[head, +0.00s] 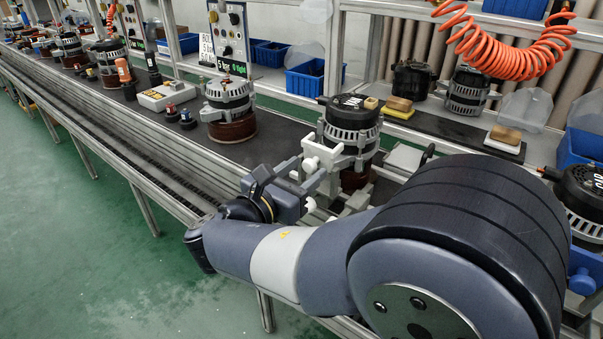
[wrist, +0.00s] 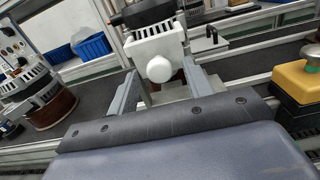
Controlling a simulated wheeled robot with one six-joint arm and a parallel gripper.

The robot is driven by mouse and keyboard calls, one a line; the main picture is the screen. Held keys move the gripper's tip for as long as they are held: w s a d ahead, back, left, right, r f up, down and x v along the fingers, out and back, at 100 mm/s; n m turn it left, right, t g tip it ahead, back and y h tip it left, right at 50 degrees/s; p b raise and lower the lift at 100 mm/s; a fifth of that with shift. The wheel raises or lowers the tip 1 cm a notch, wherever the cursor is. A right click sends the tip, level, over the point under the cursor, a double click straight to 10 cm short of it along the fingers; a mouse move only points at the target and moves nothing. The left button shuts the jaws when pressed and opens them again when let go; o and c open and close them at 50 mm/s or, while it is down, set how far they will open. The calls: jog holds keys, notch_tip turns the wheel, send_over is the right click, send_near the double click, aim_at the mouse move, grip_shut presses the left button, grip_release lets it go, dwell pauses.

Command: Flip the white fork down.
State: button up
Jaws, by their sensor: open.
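The white fork (head: 325,154) stands raised in front of a black-topped alternator (head: 352,128) on the line. In the wrist view the white fork (wrist: 153,44) is a white block with a round white knob (wrist: 160,68) facing me. My gripper (head: 309,176) is at the near side of the fork. In the wrist view my gripper (wrist: 162,80) is open, with one grey finger on each side of the knob. Whether either finger touches it, I cannot tell. The fork's lower part is hidden behind the knob and my gripper.
Another alternator (head: 229,103) stands to the left on a brown base. Blue bins (head: 312,78) are behind the line. Green floor (head: 75,220) is clear at left.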

jog(key=shift+c, duration=0.3)
jog(key=c, duration=0.9)
jog(key=shift+r+p, duration=0.15)
jog(key=shift+p, duration=0.25)
